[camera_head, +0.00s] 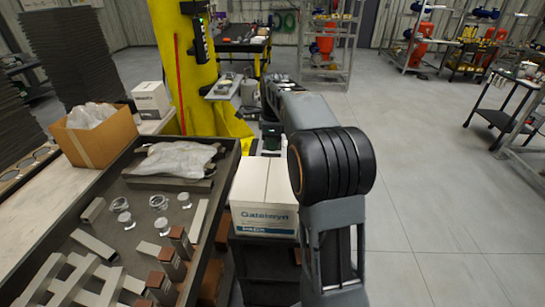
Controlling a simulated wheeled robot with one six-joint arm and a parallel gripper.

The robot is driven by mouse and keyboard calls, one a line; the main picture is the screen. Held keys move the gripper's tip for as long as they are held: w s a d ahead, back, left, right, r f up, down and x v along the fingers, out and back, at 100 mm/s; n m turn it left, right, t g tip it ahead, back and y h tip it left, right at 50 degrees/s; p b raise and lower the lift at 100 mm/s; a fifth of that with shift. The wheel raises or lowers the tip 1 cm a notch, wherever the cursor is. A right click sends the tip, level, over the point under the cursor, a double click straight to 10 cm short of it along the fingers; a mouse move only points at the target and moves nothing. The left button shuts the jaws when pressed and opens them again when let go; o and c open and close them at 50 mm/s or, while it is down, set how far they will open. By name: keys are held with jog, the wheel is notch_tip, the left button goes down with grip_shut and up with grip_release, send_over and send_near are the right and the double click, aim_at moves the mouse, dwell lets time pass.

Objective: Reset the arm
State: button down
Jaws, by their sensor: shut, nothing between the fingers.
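My arm rises from the bottom of the head view, bends at a large black joint, and reaches forward and away. My gripper (271,140) hangs small and dark at the far end, pointing down beyond the white box. It is shut with nothing seen in it, and its fingers are hard to make out at this distance. It appears clear of the tray and the boxes.
A dark tray (226,178) at left holds metal bars, clear round parts and a plastic bag. A white box (264,195) stands between it and my arm. A cardboard box (98,139) and a yellow column (185,75) stand behind. Floor at right is open, with a cart (500,115) beyond.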

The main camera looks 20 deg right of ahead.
jog(key=s+a+f+n+t, duration=0.1)
jog(key=s+a+n, duration=0.4)
jog(key=s+n, duration=0.6)
jog(key=s+a+f+n+t, duration=0.2)
jog(key=s+a+n, duration=0.3)
jog(key=s+n, duration=0.6)
jog(key=shift+s+a+f+n+t+h, duration=0.2)
jog(key=shift+a+n+t+h, duration=0.1)
jog(key=shift+n+t, duration=0.6)
jog(key=shift+d, duration=0.1)
